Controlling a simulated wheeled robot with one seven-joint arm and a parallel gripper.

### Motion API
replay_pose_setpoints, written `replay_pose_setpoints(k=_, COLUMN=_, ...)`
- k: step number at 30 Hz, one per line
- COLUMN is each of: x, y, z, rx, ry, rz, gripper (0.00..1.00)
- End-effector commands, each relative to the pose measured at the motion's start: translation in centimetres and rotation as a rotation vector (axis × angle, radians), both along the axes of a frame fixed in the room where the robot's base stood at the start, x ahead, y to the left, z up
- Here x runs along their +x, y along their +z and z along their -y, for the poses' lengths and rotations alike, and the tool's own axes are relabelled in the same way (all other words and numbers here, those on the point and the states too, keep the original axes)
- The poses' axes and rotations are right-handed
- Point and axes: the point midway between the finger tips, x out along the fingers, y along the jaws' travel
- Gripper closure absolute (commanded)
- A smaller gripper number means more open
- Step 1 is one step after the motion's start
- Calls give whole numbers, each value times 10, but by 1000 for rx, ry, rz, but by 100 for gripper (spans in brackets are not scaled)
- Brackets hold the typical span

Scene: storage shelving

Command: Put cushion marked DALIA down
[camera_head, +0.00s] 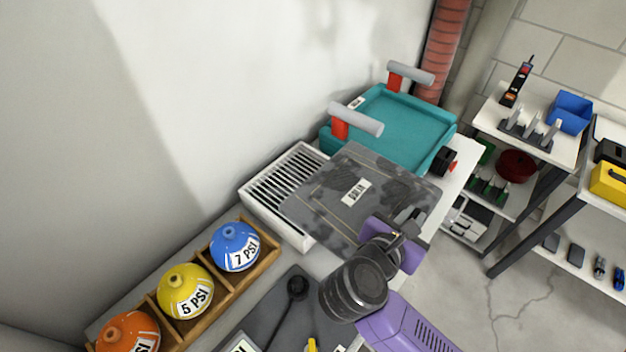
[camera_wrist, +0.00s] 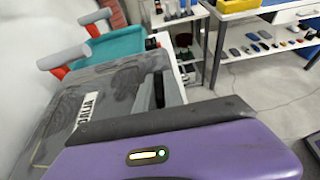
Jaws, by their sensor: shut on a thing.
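The cushion marked DALIA (camera_head: 330,205) is a flat grey, mottled square with a white label. In the head view it lies level over the white slatted rack (camera_head: 262,192) and the table, close to the teal tray (camera_head: 400,125). My gripper (camera_head: 408,228) is at the cushion's near right edge and is shut on it. In the wrist view the cushion (camera_wrist: 62,128) extends away to the left from the dark finger. The finger and purple palm hide its gripped edge. Whether its underside touches the rack or tray cannot be told.
A wooden box with orange, yellow (camera_head: 178,283) and blue (camera_head: 232,240) PSI-labelled balls stands at the lower left. A dark panel (camera_head: 262,318) lies in front. The teal tray has grey handles on red posts. Shelving (camera_head: 530,125) stands at the right, beyond open floor.

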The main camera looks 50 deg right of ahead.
Motion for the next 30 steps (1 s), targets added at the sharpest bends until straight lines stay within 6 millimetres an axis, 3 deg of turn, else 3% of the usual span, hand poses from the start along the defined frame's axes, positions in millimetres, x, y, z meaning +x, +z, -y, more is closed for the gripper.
replay_pose_setpoints(k=21, x=171, y=4, z=-7, rx=2, ry=0, rz=2, gripper=100)
replay_pose_setpoints(k=23, x=182, y=4, z=-7, rx=2, ry=0, rz=2, gripper=100)
replay_pose_setpoints(k=30, x=181, y=-27, z=-6, rx=0, ry=-1, rz=0, gripper=100)
